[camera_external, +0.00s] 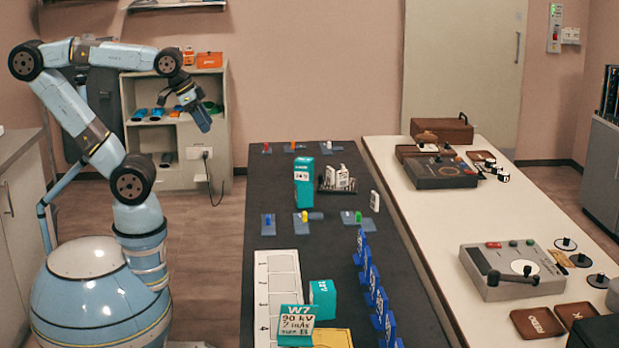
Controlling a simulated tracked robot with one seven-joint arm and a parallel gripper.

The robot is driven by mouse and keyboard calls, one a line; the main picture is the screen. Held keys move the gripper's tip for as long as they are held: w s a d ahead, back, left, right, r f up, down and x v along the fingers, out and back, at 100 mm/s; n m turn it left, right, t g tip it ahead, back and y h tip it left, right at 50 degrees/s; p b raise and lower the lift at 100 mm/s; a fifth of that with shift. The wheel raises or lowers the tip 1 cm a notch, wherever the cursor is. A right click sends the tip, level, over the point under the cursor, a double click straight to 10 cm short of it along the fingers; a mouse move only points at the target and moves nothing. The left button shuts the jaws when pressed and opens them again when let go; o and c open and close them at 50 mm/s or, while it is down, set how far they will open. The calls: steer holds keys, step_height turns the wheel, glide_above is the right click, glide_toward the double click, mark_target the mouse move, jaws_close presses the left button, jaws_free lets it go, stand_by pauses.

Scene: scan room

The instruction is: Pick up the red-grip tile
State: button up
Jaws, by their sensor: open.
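Small flat tiles with coloured upright grips lie in two rows on the dark table (262,190). The tile with a red-looking grip (266,148) is at the left of the far row, near the table's back left corner. My gripper (204,122) hangs in the air left of the table, well apart from that tile and higher up. It is open, and I see nothing held in it. Its fingers are small and dark in this view.
An orange-grip tile (294,147) and a white-grip tile (328,147) share the far row. Blue-grip (267,221), yellow-grip (304,217) and green-grip (358,217) tiles lie nearer. A teal box (303,184) stands between the rows. A shelf cabinet (208,140) is behind my gripper.

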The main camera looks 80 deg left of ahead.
steer(key=w+a+m+g, duration=0.15)
steer(key=w+a, duration=0.25)
steer(key=w, duration=0.7)
steer(key=w+a+f+m+h, duration=0.15)
steer(key=w+a+f, duration=0.25)
steer(key=w+a, duration=0.5)
steer(key=w+a+f+h, duration=0.2)
steer(key=w+a+f, duration=0.4)
steer(key=a, duration=0.4)
steer(key=w+a+f+t+h, duration=0.1)
steer(key=a+f, duration=0.1)
steer(key=a, duration=0.4)
steer(key=w+a+f, duration=0.2)
steer(key=a, duration=0.4)
steer(key=n+t+y, duration=0.3)
steer(key=t+y, duration=0.2)
steer(key=t, duration=0.6)
glide_toward(266, 144)
steer(key=shift+h, duration=0.25)
steer(key=w, duration=0.3)
steer(key=w+f, duration=0.1)
steer(key=shift+w+a, duration=0.4)
steer(key=shift+w+f, duration=0.3)
steer(key=shift+w, duration=0.55)
steer(key=shift+w+f, duration=0.3)
steer(key=shift+w, duration=0.55)
steer(key=shift+w+f, duration=0.25)
steer(key=shift+w, duration=0.65)
steer(key=shift+c, duration=0.3)
